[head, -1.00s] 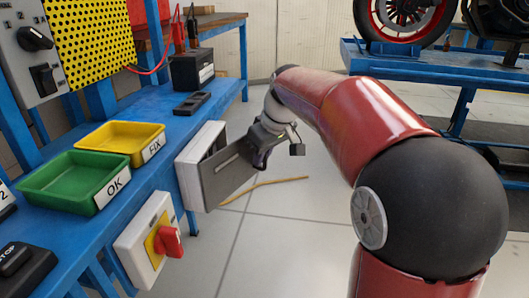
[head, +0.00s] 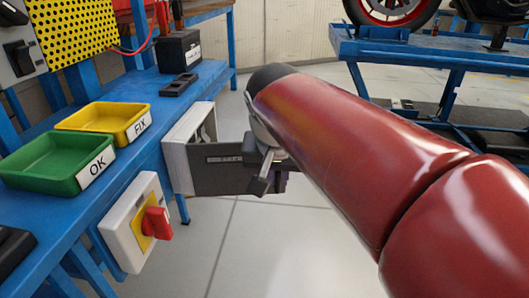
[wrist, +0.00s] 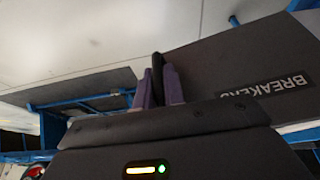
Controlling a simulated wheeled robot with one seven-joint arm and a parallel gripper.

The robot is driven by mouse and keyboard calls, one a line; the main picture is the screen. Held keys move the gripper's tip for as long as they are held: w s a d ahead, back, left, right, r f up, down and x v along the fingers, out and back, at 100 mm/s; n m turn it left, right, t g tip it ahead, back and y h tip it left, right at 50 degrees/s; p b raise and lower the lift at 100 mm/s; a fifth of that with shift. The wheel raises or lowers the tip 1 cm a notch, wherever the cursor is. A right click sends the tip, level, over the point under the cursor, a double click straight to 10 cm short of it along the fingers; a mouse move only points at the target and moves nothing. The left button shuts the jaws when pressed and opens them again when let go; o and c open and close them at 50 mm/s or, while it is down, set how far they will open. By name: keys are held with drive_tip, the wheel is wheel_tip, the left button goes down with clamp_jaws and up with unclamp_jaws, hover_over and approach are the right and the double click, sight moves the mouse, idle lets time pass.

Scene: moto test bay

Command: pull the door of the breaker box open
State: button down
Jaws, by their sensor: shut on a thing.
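The breaker box (head: 176,152) is a white case on the front edge of the blue bench, left of centre in the head view. Its dark grey door (head: 215,178) stands open, swung well out from the case, and the interior partly shows. The door's BREAKERS label also shows in the wrist view (wrist: 280,86). My gripper (wrist: 158,90) has its purple fingers shut on a dark upright handle (wrist: 157,64) on the door. In the head view my gripper (head: 266,170) is at the door's free end, with its fingertips mostly hidden.
A white switch box with a red knob (head: 156,224) sits on the bench front, nearer than the breaker box. Green (head: 60,163) and yellow (head: 105,122) trays stand on the bench. A blue motorcycle stand (head: 430,52) is at the back right. Open floor lies between.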

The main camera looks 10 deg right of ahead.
drive_tip(key=s+a+m+h, duration=0.1)
drive_tip(key=s+a+m, duration=0.1)
drive_tip(key=s, duration=0.3)
drive_tip(key=shift+s+a+m, duration=0.2)
drive_tip(key=shift+a+m, duration=0.2)
drive_tip(key=shift+a, duration=0.15)
drive_tip(key=shift+r, duration=0.1)
drive_tip(key=c, duration=1.8)
unclamp_jaws()
drive_tip(key=p+v, duration=0.1)
drive_tip(key=v, duration=0.6)
drive_tip(key=shift+a+r, duration=0.1)
drive_tip(key=shift+r, duration=0.3)
